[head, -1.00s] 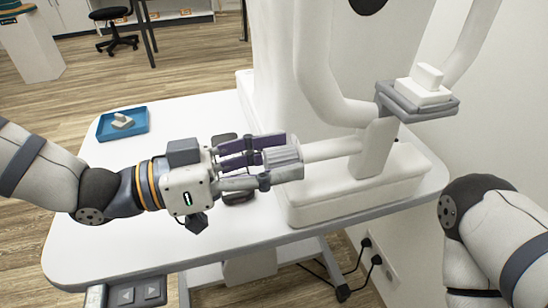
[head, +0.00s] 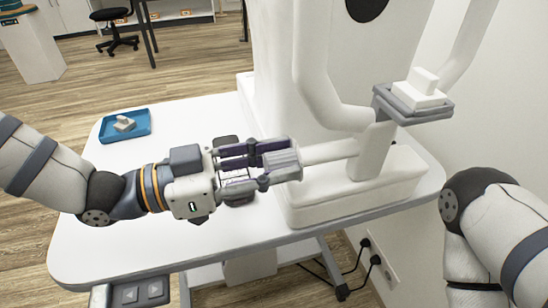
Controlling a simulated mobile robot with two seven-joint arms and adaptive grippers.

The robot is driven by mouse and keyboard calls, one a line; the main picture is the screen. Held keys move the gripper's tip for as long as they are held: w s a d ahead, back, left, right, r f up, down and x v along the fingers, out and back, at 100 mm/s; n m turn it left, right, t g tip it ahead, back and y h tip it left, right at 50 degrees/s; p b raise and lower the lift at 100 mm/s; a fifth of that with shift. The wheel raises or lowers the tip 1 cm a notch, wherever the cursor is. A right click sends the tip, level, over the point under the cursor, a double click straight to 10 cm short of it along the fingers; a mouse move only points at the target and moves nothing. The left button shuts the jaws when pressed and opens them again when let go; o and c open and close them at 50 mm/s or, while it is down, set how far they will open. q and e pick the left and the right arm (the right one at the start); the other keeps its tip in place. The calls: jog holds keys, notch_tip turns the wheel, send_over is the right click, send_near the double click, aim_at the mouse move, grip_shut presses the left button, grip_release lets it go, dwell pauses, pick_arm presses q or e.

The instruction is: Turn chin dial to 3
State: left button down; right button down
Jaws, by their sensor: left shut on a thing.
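The chin dial (head: 285,164) is a grey ribbed knob on the end of a white horizontal shaft (head: 328,152) that comes out of the white eye-test machine (head: 285,75). My left gripper (head: 264,166) comes in from the left and is shut on the dial, with its fingers along opposite sides of the knob. No number or mark on the dial can be made out. The chin rest (head: 418,97), a white block on a grey holder, sits on the post at the upper right. My right arm shows at the lower right, but its gripper is out of view.
A white table (head: 100,235) carries the machine. A blue tray (head: 139,133) with a small white piece (head: 124,123) lies at its far left. A panel with arrow buttons (head: 141,293) sits at the front edge. A wall outlet (head: 386,272) with cables is at the right.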

pick_arm(q)
jog(key=m+p, duration=0.2)
jog(key=m, duration=0.4)
jog(key=shift+r+m, duration=0.15)
jog(key=shift+m, duration=0.15)
jog(key=m+p, duration=0.1)
jog(key=m, duration=0.4)
jog(key=shift+p, duration=0.4)
pick_arm(e)
jog(key=w+r+t, duration=0.1)
jog(key=w+r, duration=0.3)
jog(key=shift+w+r+t, duration=0.2)
jog(key=shift+r+t, duration=0.15)
jog(key=shift+t, duration=0.05)
pick_arm(q)
jog(key=shift+m, duration=0.3)
jog(key=c, duration=1.2)
grip_release()
jog(key=shift+c, duration=0.2)
jog(key=v, duration=1.2)
